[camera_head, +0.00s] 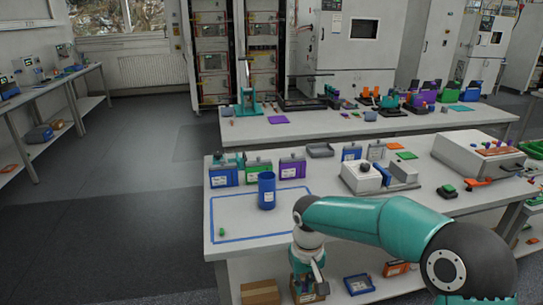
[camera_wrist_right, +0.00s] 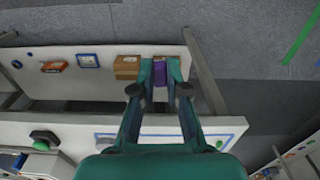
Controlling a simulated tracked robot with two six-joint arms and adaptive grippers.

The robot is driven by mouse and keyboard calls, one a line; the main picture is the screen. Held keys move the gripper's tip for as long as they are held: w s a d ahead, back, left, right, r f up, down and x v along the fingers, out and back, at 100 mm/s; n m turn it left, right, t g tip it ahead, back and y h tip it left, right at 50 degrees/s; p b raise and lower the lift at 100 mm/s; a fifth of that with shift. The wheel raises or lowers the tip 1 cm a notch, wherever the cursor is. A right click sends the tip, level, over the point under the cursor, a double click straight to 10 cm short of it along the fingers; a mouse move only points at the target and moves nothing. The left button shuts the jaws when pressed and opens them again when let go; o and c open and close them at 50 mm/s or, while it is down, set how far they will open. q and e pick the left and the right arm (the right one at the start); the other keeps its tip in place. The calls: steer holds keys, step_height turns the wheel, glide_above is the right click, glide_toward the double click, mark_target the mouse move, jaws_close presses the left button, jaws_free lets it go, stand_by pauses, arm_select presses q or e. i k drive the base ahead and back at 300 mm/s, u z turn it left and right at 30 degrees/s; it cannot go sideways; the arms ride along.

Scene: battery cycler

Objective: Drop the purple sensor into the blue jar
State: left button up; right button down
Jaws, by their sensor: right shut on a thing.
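The purple sensor (camera_wrist_right: 160,76) shows between the fingertips of my right gripper (camera_wrist_right: 160,70) in the wrist view, and the gripper is shut on it. In the head view this gripper (camera_head: 309,284) points down in front of the table's front edge, low over the shelf; the sensor is not clear there. The blue jar (camera_head: 267,192) stands upright on the near table, inside a blue outlined area, behind and left of the gripper. My left gripper is in neither view.
The table (camera_head: 235,244) overhangs the lower shelf, its front edge beside my right arm. A cardboard box (camera_head: 260,293), a blue tray (camera_head: 358,284) and an orange item (camera_head: 396,268) are on the shelf. A small green piece (camera_head: 221,232) lies left of the jar; blue, green and purple bins stand behind.

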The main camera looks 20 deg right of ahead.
mark_target(267, 198)
steer(key=z, duration=0.05)
steer(key=i, duration=1)
steer(key=u, duration=0.05)
